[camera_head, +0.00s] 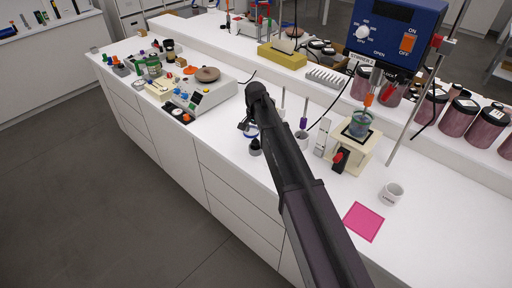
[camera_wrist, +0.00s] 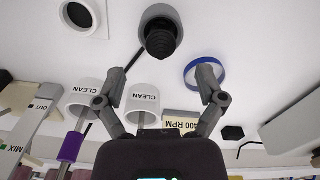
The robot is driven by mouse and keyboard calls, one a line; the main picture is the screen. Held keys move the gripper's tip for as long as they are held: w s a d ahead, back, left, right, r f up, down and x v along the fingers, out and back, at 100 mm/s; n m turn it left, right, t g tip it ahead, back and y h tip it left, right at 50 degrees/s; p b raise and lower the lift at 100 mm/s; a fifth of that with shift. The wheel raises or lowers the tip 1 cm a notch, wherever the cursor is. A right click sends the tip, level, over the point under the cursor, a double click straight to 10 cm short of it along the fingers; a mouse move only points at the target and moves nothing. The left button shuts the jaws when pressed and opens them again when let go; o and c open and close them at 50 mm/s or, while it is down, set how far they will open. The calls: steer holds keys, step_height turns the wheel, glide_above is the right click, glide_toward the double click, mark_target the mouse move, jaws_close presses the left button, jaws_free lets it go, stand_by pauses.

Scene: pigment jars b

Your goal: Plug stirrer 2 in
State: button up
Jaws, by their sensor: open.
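Stirrer 2 is the blue box (camera_head: 395,35) with a white dial and an orange switch, at the upper right of the head view. A label reading STIRRER 2 (camera_head: 362,66) is partly visible below it. A black cord (camera_head: 345,97) hangs in front of the back ledge. I cannot make out its plug or the socket. My gripper (camera_head: 251,122) is over the bench, left of the stirrer. In the wrist view my gripper (camera_wrist: 162,75) is open, with nothing seen between its fingertips. A dark ribbed piece in a grey round base (camera_wrist: 158,35) lies just beyond the fingertips.
A blue ring (camera_wrist: 205,72) is by the right finger. White CLEAN cups (camera_wrist: 84,96) and a 400 RPM card (camera_wrist: 183,127) are near the fingers. A beaker (camera_head: 360,124) on a cream stand, a white mug (camera_head: 392,193) and a pink square (camera_head: 363,222) are at right.

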mark_target(256, 140)
steer(key=shift+f, duration=0.15)
steer(key=shift+w+f+b, duration=0.15)
steer(key=shift+f+b, duration=2.3)
steer(key=shift+b, duration=0.2)
steer(key=c, duration=1.2)
